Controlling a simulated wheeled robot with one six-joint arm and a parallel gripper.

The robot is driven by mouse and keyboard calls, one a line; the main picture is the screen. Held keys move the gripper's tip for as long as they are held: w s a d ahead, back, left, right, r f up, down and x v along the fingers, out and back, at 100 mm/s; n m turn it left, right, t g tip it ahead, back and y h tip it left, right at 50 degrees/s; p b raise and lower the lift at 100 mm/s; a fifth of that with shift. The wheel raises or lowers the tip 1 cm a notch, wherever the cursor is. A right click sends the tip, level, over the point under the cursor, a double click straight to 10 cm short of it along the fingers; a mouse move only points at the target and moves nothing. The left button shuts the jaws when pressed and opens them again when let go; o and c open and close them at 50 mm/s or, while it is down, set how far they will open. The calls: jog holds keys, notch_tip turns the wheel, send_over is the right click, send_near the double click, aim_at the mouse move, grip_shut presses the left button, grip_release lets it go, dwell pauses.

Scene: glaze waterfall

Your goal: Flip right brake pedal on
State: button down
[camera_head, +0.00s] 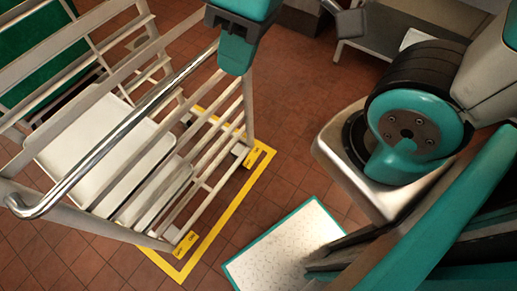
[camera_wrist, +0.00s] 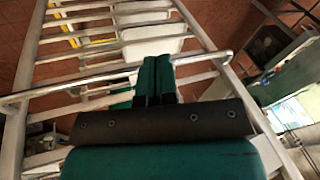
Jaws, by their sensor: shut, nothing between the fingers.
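A metal rack cart stands at the left, with a chrome push handle (camera_head: 120,130) and slanted rails. Two small yellow pieces with dark markings sit low at its near-side corners: one yellow piece (camera_head: 254,157) at the upper right, another yellow piece (camera_head: 186,243) nearer the bottom. They look like brake pedals; their on or off position is too small to tell. My gripper (camera_head: 236,60) is high by the handle's far end, well above the floor. In the wrist view my gripper (camera_wrist: 157,75) has its teal fingers together and empty, in front of the handle (camera_wrist: 70,86); contact cannot be told.
White trays (camera_head: 105,140) lie in the rack. A yellow floor outline (camera_head: 225,215) surrounds the cart's base. A white mat with teal edge (camera_head: 285,250) lies right of it. A grey bench (camera_head: 400,40) stands at the back. Tiled floor between is clear.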

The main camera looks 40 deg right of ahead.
jog(key=w+d+f+m+t+b, duration=0.1)
jog(key=w+d+f+b, duration=0.1)
jog(key=f+b, duration=0.65)
jog(key=w+d+f+m+b, duration=0.1)
jog(key=w+f+b, duration=0.1)
jog(key=f+b, duration=0.65)
jog(key=m+h+b, duration=0.6)
jog(key=m+b, duration=1.3)
jog(key=b, duration=0.7)
send_over(261, 150)
jog(key=s+a, duration=0.2)
jog(key=a, duration=0.3)
notch_tip(261, 150, down, 50)
jog(key=shift+w+f, duration=0.15)
jog(key=shift+f, duration=0.05)
jog(key=d+f+b, duration=0.1)
jog(key=f+b, duration=0.3)
jog(key=f, duration=0.4)
jog(key=w+d+f+b, duration=0.1)
jog(key=d+f+b, duration=0.1)
jog(key=f+b, duration=0.3)
jog(key=d+f+b, duration=0.1)
jog(key=f+b, duration=0.4)
jog(key=f, duration=0.5)
jog(key=shift+w+d+f, duration=0.2)
jog(key=shift+w+f, duration=0.1)
